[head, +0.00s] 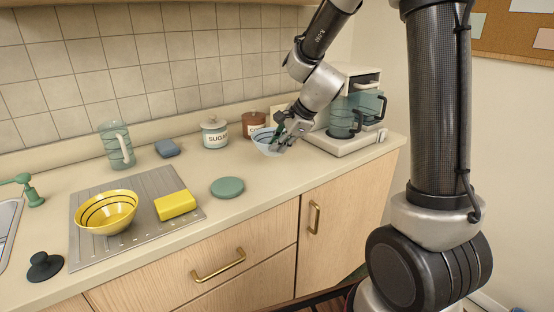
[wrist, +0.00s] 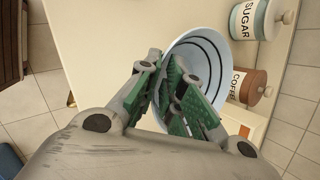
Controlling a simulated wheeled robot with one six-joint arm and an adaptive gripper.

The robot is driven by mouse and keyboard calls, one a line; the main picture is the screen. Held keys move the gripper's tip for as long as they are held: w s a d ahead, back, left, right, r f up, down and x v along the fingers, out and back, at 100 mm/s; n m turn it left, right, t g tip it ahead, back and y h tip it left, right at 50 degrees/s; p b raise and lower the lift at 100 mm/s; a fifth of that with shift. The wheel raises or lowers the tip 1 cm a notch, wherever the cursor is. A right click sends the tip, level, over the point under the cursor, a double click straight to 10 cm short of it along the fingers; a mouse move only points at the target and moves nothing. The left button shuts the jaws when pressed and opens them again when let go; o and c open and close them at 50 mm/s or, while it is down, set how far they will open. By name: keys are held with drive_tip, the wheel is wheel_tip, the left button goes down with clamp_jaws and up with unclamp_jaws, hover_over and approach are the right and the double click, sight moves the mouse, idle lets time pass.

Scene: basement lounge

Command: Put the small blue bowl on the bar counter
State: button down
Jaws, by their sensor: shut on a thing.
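The small blue bowl (head: 262,138) is pale blue with dark rings, at the back right of the beige counter (head: 250,206) in the head view. My gripper (head: 279,133) is shut on its right side wall. In the wrist view the bowl (wrist: 207,50) shows its ringed inside, with the green finger pads of my gripper (wrist: 187,98) at its near rim. The bowl's underside is hidden, so I cannot tell whether it touches the counter. I cannot tell whether this counter is the bar counter.
A sugar jar (head: 214,133) and brown coffee jar (head: 253,122) stand close behind the bowl. A coffee maker (head: 350,126) is to its right. A green disc (head: 227,187), yellow sponge (head: 175,205), yellow bowl (head: 107,212) and glass pitcher (head: 117,146) are farther left.

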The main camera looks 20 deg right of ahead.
drive_tip(key=shift+a+f, duration=0.1)
drive_tip(key=shift+f, duration=2.3)
drive_tip(key=shift+f, duration=0.15)
drive_tip(key=c, duration=1.5)
unclamp_jaws()
drive_tip(key=shift+c, duration=0.2)
drive_tip(key=v, duration=1.1)
drive_tip(key=s+d+r+n+h, duration=0.2)
drive_tip(key=s+d+r+n, duration=0.1)
drive_tip(key=s+n, duration=0.6)
drive_tip(key=s+d+r+n+g+h, duration=0.1)
drive_tip(key=s+d+r+n, duration=0.3)
drive_tip(key=s+n, duration=0.5)
drive_tip(key=s+d+h, duration=0.1)
drive_tip(key=s, duration=0.6)
drive_tip(key=shift+s, duration=0.25)
drive_tip(key=shift+d, duration=0.1)
